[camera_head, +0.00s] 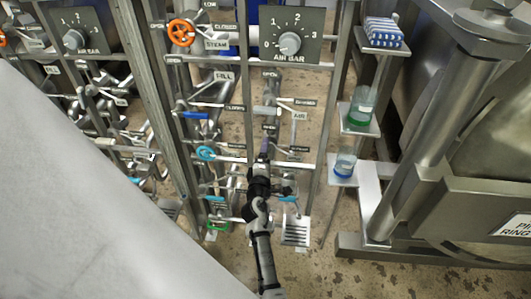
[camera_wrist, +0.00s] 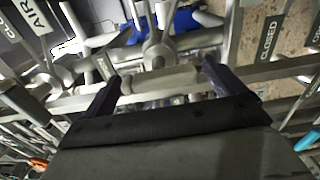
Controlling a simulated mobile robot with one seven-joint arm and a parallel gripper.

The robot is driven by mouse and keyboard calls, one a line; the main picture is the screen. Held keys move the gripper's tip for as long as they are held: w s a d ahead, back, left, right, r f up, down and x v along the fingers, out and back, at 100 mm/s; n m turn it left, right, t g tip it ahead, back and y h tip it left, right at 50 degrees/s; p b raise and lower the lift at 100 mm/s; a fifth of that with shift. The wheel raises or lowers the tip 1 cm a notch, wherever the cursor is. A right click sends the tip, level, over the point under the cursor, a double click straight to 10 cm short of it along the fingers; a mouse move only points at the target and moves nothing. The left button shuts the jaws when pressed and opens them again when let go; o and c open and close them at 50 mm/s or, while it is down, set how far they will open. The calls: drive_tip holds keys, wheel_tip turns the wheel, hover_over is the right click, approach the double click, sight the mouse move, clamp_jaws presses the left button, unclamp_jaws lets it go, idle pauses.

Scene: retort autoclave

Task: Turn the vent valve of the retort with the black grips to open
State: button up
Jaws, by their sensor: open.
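My gripper (camera_head: 264,152) reaches up to the middle of the valve panel in the head view, just below the grey-handled valve (camera_head: 266,111) near the AIR label. In the wrist view my gripper (camera_wrist: 160,74) is open, with its dark fingers on either side of a pale grey cylindrical grip (camera_wrist: 160,80) on a metal stem. The grip lies across the gap; I cannot tell whether the fingers touch it. No label reading vent is legible, so I cannot tell whether this grip is the vent valve's. Black grips are not clearly visible.
An orange STEAM wheel (camera_head: 181,32), a blue FILL handle (camera_head: 194,116) and a cyan wheel (camera_head: 206,153) sit left of my gripper. Shelves (camera_head: 343,172) with beakers stand right. Pipes crowd the panel; some floor is bare.

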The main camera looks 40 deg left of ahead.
drive_tip(key=shift+s, duration=0.1)
drive_tip(key=b+v, duration=0.2)
drive_tip(key=v, duration=1.1)
drive_tip(key=shift+s, duration=0.3)
drive_tip(key=shift+d, duration=0.15)
